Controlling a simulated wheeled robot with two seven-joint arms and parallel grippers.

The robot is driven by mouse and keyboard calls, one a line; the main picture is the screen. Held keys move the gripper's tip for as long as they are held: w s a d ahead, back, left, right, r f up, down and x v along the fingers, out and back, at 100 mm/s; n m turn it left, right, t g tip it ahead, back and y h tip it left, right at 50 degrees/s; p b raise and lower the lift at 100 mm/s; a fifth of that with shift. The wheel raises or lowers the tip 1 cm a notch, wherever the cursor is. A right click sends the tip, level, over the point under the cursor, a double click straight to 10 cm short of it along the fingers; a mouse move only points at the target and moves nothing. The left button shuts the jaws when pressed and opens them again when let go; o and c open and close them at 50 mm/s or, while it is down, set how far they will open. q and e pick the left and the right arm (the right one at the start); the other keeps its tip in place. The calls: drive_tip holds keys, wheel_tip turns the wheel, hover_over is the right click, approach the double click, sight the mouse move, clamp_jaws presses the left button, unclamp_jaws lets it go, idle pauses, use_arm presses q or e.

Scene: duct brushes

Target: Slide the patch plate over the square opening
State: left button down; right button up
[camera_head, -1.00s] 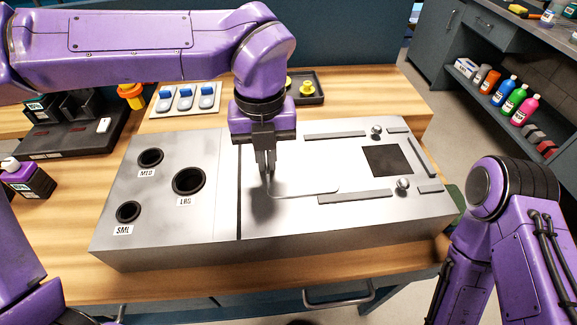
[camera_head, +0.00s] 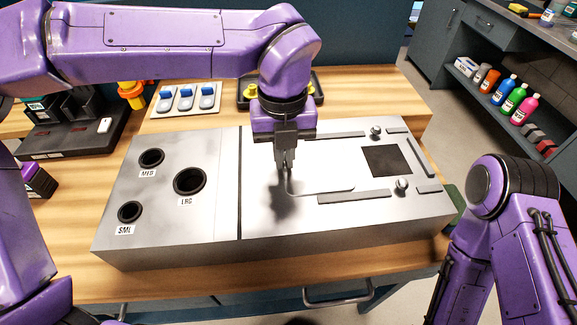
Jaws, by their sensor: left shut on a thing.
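The patch plate (camera_head: 325,174) is a pale metal sheet lying flat on the right part of the grey duct box, between two dark rails. The gripped part is hidden by the fingers. My right arm is at the right edge, its gripper out of view.
Front rail (camera_head: 354,197) and back rail (camera_head: 335,135) flank the plate's path. Two round knobs (camera_head: 402,184) (camera_head: 376,130) stand near the opening, and a stop bar (camera_head: 421,157) lies beyond it. Round holes, the large one (camera_head: 190,181) among them, are at left.

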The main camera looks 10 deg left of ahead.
sight(340, 162)
use_arm(q)
drive_tip(key=shift+w+d, duration=0.2)
drive_tip(key=shift+d, duration=0.5)
drive_tip(key=shift+w+d+p, duration=0.2)
drive_tip(key=shift+d+p, duration=0.05)
drive_tip(key=shift+d, duration=0.45)
drive_tip(key=shift+w+d+p, duration=0.2)
drive_tip(key=shift+d+p, duration=0.05)
drive_tip(key=shift+d, duration=0.45)
drive_tip(key=shift+d, duration=0.1)
drive_tip(key=shift+w+d+p, duration=0.25)
drive_tip(key=shift+d+p, duration=0.05)
drive_tip(key=shift+d, duration=0.4)
drive_tip(key=shift+w+d+p, duration=0.2)
drive_tip(key=shift+d+p, duration=0.05)
drive_tip(key=shift+d, duration=0.4)
drive_tip(key=shift+d, duration=0.1)
drive_tip(key=shift+w+d+p, duration=0.2)
drive_tip(key=shift+d+p, duration=0.15)
drive_tip(key=shift+d, duration=0.35)
drive_tip(key=shift+w+d+p, duration=0.2)
drive_tip(key=shift+d+p, duration=0.1)
drive_tip(key=shift+d, duration=0.35)
drive_tip(key=shift+w+d+p, duration=0.2)
drive_tip(key=shift+d+p, duration=0.2)
drive_tip(key=shift+d, duration=0.35)
drive_tip(key=shift+w+d+p, duration=0.2)
drive_tip(key=shift+d+p, duration=0.2)
drive_tip(key=shift+d, duration=0.3)
